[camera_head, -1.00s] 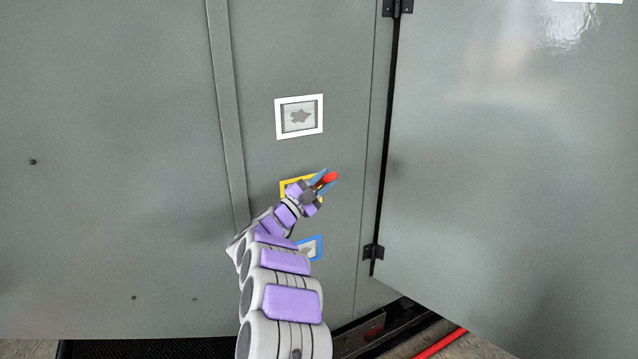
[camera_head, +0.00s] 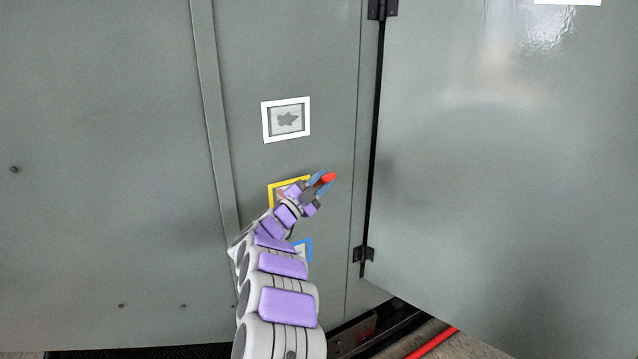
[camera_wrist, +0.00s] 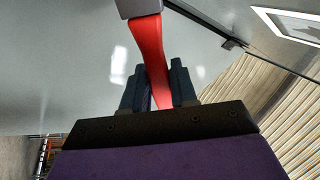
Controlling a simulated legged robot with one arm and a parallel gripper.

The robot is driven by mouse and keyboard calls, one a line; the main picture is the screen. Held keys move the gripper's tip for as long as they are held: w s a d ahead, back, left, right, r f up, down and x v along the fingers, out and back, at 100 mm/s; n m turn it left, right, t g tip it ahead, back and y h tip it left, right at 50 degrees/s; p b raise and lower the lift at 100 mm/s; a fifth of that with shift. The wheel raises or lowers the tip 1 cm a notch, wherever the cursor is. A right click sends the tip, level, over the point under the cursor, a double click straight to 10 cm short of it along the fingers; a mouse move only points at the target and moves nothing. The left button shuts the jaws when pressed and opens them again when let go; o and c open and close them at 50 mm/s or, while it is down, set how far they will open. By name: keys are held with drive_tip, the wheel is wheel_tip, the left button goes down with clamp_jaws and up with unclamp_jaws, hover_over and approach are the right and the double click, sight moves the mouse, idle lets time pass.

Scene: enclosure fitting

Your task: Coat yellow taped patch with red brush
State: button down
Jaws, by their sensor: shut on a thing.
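The yellow taped patch (camera_head: 272,197) is on the grey cabinet panel, between a white-framed patch above and a blue-framed patch below. My arm covers most of it in the head view. My gripper (camera_head: 321,184) is in front of the panel, just right of the yellow frame. It is shut on the red brush (camera_head: 328,178). In the wrist view, the red brush handle (camera_wrist: 150,55) stands up from between the dark fingers of my gripper (camera_wrist: 160,88), with a grey part at its top. I cannot tell whether the brush touches the panel.
The white taped patch (camera_head: 286,102) holds a dark irregular blotch. The blue taped patch (camera_head: 308,250) is partly behind my arm. A large grey door (camera_head: 500,180) stands at the right on hinges (camera_head: 364,254). A red bar (camera_head: 432,342) lies on the floor.

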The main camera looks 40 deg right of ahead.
drive_tip(key=shift+s, duration=0.6)
drive_tip(key=shift+s+a, duration=0.25)
drive_tip(key=shift+s, duration=0.5)
drive_tip(key=shift+s+a, duration=0.2)
drive_tip(key=shift+s, duration=0.6)
drive_tip(key=shift+s+a, duration=0.25)
drive_tip(key=shift+s, duration=0.5)
drive_tip(key=shift+s+b, duration=0.15)
drive_tip(key=shift+b, duration=0.15)
drive_tip(key=shift+s+a, duration=0.2)
drive_tip(key=shift+s, duration=0.45)
drive_tip(key=shift+s+a, duration=0.15)
drive_tip(key=shift+s, duration=0.5)
